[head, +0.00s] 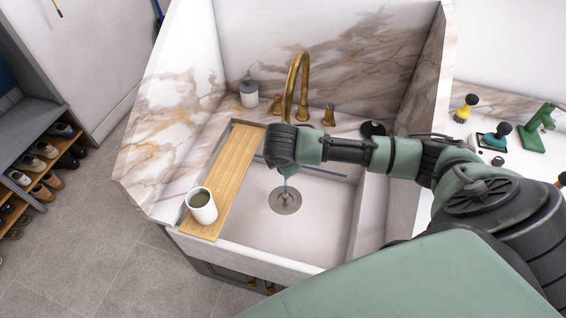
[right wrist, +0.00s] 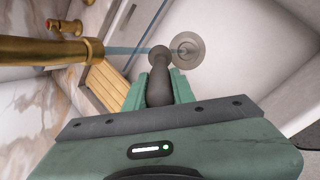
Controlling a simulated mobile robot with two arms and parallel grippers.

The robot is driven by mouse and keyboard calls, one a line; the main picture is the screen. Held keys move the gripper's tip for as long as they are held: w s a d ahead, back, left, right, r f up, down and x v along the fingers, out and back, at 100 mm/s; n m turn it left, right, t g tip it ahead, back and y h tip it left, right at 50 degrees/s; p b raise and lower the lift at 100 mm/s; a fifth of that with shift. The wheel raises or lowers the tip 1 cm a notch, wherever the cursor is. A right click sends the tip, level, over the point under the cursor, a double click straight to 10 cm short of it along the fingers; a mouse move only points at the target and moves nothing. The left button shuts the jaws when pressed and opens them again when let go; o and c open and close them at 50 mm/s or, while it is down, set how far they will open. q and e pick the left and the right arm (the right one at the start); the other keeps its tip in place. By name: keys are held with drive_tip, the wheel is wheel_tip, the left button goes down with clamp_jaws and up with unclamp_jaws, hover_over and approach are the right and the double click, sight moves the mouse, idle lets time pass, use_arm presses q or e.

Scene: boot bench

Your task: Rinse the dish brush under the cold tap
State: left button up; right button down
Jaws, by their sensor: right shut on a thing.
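My right gripper (head: 290,174) hangs over the sink basin (head: 318,225), just in front of the brass tap (head: 303,62). In the right wrist view its green fingers are shut on the dark grey dish brush (right wrist: 160,82). The brush's rounded dark end points away from the gripper, toward the drain (right wrist: 186,47); its bristles cannot be made out. The tap spout (right wrist: 92,49) is beside the brush. A thin bluish streak, which looks like running water, reaches from the spout to the rounded end. Brass handles stand left (head: 275,104) and right (head: 329,115) of the tap. My left gripper is out of view.
A lidded jar (head: 249,93) and a black disc (head: 373,129) sit behind. Boot brushes (head: 466,108) stand on the right counter. Marble walls enclose the sink's back and sides.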

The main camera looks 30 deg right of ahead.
drive_tip(key=shift+w+d+f, duration=0.1)
drive_tip(key=shift+w+d, duration=0.45)
drive_tip(key=shift+w, duration=0.2)
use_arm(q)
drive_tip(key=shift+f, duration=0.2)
use_arm(e)
drive_tip(key=shift+w+d+f, duration=0.15)
drive_tip(key=shift+w+d, duration=0.25)
drive_tip(key=shift+w, duration=0.15)
drive_tip(key=shift+w+d+f, duration=0.15)
drive_tip(key=shift+w+d, duration=0.2)
drive_tip(key=shift+w, duration=0.2)
use_arm(q)
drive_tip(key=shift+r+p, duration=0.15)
drive_tip(key=shift+p, duration=0.15)
use_arm(e)
drive_tip(key=shift+s+d, duration=0.1)
drive_tip(key=shift+s+d+r+p, duration=0.1)
drive_tip(key=shift+s+d+p, duration=0.05)
drive_tip(key=shift+d+p, duration=0.15)
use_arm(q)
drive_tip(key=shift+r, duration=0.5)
use_arm(e)
drive_tip(key=shift+s+d, duration=0.1)
drive_tip(key=shift+s, duration=0.05)
